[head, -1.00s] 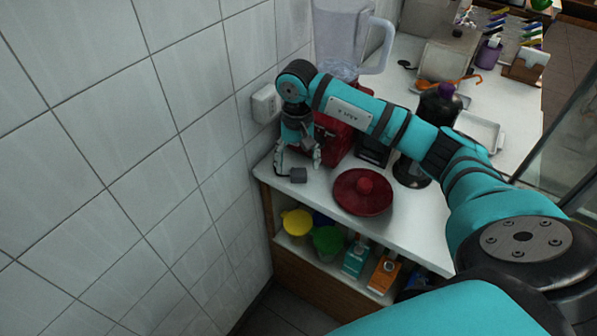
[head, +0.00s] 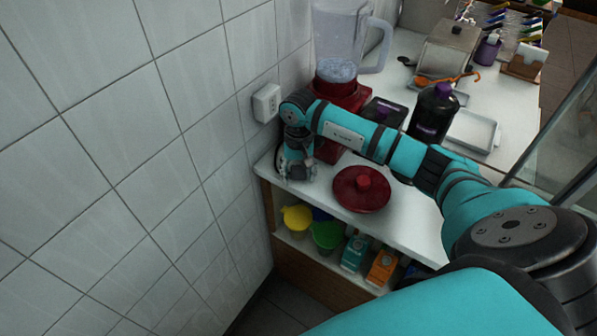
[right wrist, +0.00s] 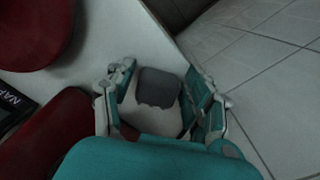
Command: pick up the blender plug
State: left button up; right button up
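The blender plug (right wrist: 158,88), a small dark grey block, lies on the white counter in the right wrist view. My right gripper (right wrist: 160,73) is open, with one finger on each side of the plug and a visible gap to each. In the head view my right gripper (head: 297,174) points down at the counter's left corner by the tiled wall and hides most or all of the plug. The blender (head: 340,92), with a red base and clear jug, stands behind my right arm, which covers part of the base. My left gripper is not in view.
A white wall socket (head: 266,102) is just behind my right wrist. A red lid (head: 361,190) lies right of the gripper. A dark bottle (head: 433,113) and a white tray (head: 473,131) stand further right. Cups and cartons fill the shelf below.

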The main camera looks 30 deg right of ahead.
jog(key=c, duration=0.9)
jog(key=shift+r, duration=0.15)
